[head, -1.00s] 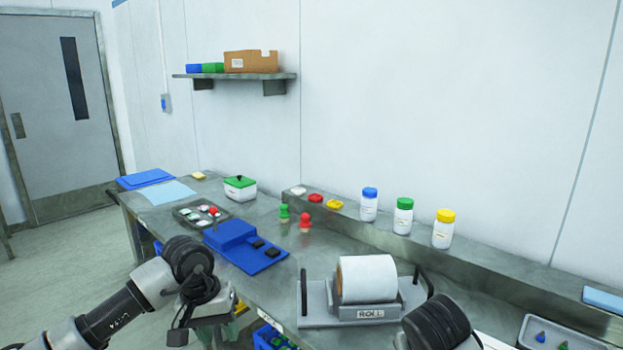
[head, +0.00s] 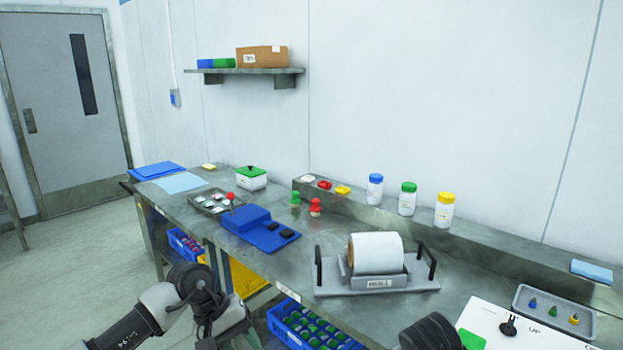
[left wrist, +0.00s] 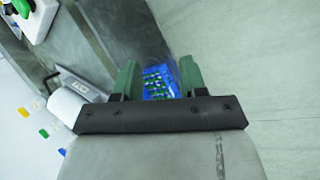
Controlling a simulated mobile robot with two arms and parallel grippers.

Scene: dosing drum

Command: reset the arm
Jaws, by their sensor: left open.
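My left arm comes in at the lower left of the head view, with its dark wrist joint (head: 192,283) low in front of the bench. My left gripper's two green fingers (left wrist: 160,77) show in the left wrist view, spread apart with nothing between them. Beyond the gap, farther off, is a blue crate of green-topped items (left wrist: 158,82). My right arm shows only as a dark joint (head: 432,332) at the bottom edge of the head view; its gripper is out of view.
On the bench stand a white drum in a grey cradle (head: 376,253), a blue stand (head: 255,230), a tray (head: 208,201), red and green pegs and three capped bottles (head: 407,199). A grey tray (head: 552,312) is at right. A blue crate (head: 305,328) sits below the bench.

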